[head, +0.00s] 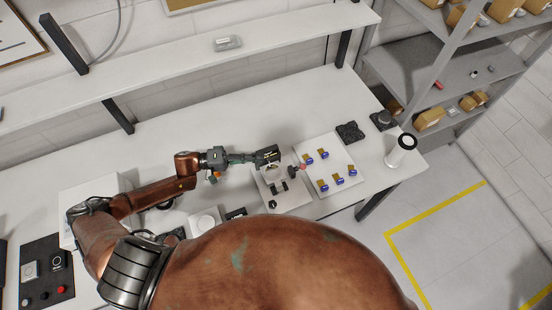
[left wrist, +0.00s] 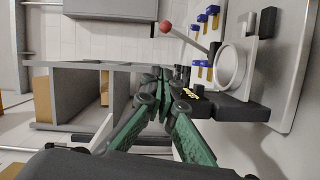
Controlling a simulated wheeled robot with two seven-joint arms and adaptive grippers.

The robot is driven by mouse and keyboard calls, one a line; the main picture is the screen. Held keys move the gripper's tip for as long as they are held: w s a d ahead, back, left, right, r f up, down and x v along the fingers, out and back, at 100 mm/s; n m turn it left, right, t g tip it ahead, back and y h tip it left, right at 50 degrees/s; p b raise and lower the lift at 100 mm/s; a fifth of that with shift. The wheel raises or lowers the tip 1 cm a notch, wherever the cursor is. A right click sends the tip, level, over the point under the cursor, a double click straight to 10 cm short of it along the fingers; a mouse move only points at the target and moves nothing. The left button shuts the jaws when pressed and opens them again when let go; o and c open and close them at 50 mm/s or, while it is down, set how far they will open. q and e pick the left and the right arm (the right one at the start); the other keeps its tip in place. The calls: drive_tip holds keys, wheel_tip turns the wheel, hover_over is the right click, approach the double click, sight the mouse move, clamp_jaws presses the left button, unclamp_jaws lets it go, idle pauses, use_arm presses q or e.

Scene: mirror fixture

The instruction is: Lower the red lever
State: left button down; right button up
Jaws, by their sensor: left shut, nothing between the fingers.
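The red lever (head: 303,167) shows a red ball end at the right of the fixture (head: 296,199). In the left wrist view the red lever (left wrist: 166,27) is a thin rod with a red ball, slanting out from the fixture beside a pale ring (left wrist: 231,69). My left gripper (head: 259,157) is over the fixture's back edge, left of the red ball and apart from it. In the left wrist view its green fingers (left wrist: 163,78) meet, with nothing between them. A black block with yellow marking (left wrist: 222,105) is close to the fingers; contact is unclear. My right gripper is not seen.
A white board (head: 333,190) with several blue and yellow pieces lies right of the fixture. A white cylinder (head: 402,149) stands at the table's right end. A long shelf (head: 215,58) runs behind. The table's back middle (head: 250,115) is clear.

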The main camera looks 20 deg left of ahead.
use_arm(q)
drive_tip(key=s+d+p+x, duration=0.1)
drive_tip(key=s+p+x, duration=0.1)
drive_tip(key=x, duration=1)
drive_tip(key=shift+s+f+p, duration=0.2)
drive_tip(key=shift+s+p, duration=0.05)
drive_tip(key=shift+p, duration=0.5)
drive_tip(key=shift+s+d, duration=0.1)
drive_tip(key=shift+d, duration=0.05)
